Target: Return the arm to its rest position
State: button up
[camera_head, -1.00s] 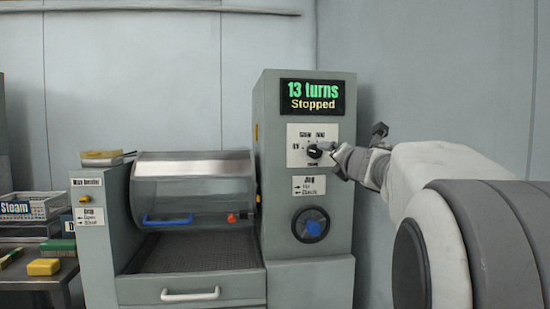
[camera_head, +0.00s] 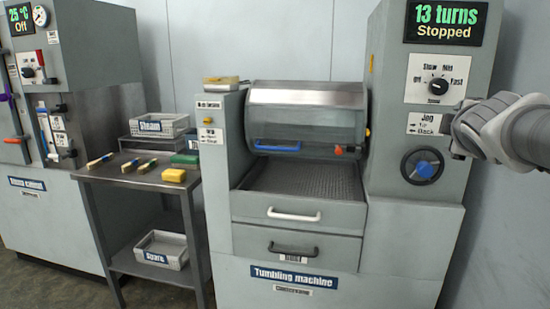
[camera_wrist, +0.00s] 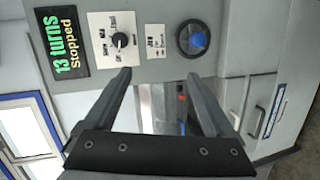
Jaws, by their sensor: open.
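My gripper (camera_wrist: 158,85) is open and empty in the wrist view, its two fingers spread apart and pointing toward the front of the tumbling machine (camera_head: 330,262). In the head view my arm (camera_head: 505,130) comes in from the right edge, in front of the machine's control column. The gripper fingers are hard to make out there. The speed knob (camera_head: 438,86) on the white dial plate stands clear of the gripper. The display (camera_head: 446,22) reads "13 turns Stopped". The black and blue handwheel (camera_head: 422,166) is below the dial, left of my arm.
A steel table (camera_head: 150,185) with a Steam basket (camera_head: 160,125), brushes and a yellow block (camera_head: 174,175) stands left of the machine. A Spare basket (camera_head: 162,250) is on its lower shelf. A steam cabinet (camera_head: 45,215) stands at far left. Floor shows at lower left.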

jog(key=s+a+f+m+g+y, duration=0.8)
jog(key=s+a+f+m, duration=0.4)
jog(key=s+a+f, duration=1.05)
notch_tip(320, 180, up, 28)
jog(key=d+h+p, duration=0.1)
jog(key=d+p, duration=0.1)
jog(key=p, duration=2.6)
